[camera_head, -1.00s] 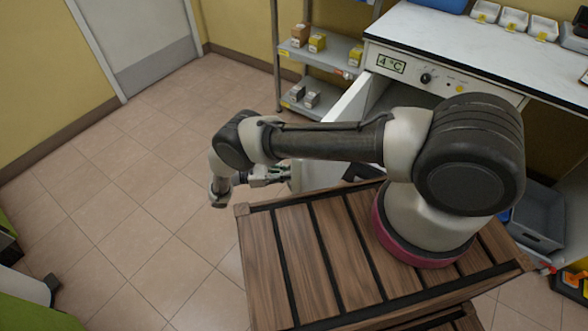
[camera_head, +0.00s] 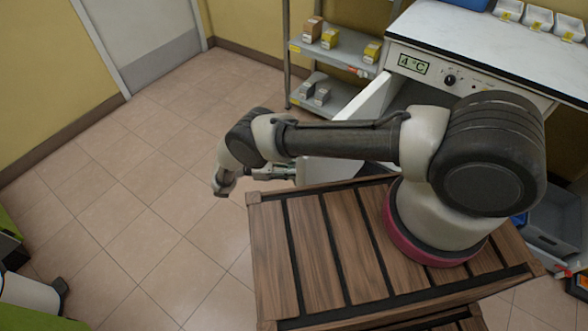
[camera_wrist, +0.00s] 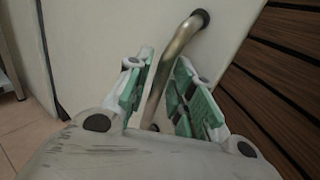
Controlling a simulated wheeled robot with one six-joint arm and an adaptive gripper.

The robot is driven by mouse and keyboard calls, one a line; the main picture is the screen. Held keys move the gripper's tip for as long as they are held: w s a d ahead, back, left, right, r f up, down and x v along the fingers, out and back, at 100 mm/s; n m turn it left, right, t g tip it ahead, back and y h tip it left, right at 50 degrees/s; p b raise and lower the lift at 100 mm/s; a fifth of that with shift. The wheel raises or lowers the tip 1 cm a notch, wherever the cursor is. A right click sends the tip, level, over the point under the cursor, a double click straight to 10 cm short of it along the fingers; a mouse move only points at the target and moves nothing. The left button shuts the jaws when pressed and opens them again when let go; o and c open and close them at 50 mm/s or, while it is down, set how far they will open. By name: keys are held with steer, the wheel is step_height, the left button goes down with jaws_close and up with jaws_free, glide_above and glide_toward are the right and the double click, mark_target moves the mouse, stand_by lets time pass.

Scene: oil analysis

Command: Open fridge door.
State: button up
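The fridge is the white unit under the counter, with a 4 °C display panel (camera_head: 440,75) on its front. Its white door (camera_head: 368,112) stands partly open, swung out toward the left. In the wrist view the door (camera_wrist: 95,45) fills the upper left, with a curved brass handle (camera_wrist: 172,52) on it. In the head view my gripper (camera_head: 285,172) is at the door's outer edge, partly hidden by my arm.
A grey shelf (camera_head: 340,52) with small boxes stands behind the door. White trays (camera_head: 540,22) sit on the counter. A grey bin (camera_head: 552,222) is at the right. The tiled floor (camera_head: 130,200) on the left is clear.

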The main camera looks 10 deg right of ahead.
steer(key=shift+d, duration=0.1)
step_height(320, 180, up, 10)
stand_by(0.7)
stand_by(0.3)
